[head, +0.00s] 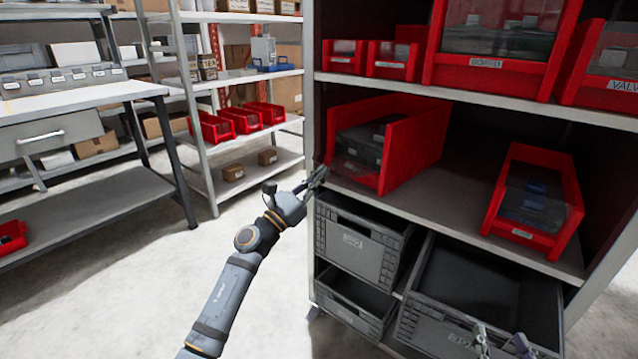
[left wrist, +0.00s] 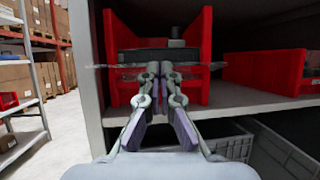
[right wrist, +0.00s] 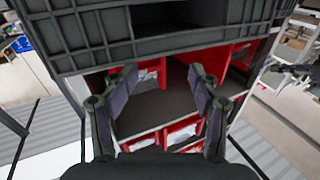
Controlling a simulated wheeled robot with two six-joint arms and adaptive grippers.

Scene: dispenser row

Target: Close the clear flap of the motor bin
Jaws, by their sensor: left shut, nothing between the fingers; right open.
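A large red bin (head: 415,140) stands on the middle shelf with a dark grey block (head: 368,142) inside. I take it as the motor bin; its label is not readable. Its clear flap (head: 352,172) sticks out low at the front, open. In the left wrist view the flap (left wrist: 108,66) shows nearly edge-on, as a thin wide line across the bin's front. My left gripper (head: 316,178) is shut and empty, just in front of the flap; contact cannot be told. Its fingertips (left wrist: 155,72) overlap the flap line. My right gripper (head: 503,345) is open and empty, low by the grey crates.
Another red bin (head: 537,200) stands to the right on the same shelf, with bare shelf between. Red bins (head: 490,75) line the shelf above. Grey crates (head: 360,245) sit below; one pulled-out crate (head: 480,295) is near my right gripper. The rack's left upright (left wrist: 82,75) is close to my left gripper.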

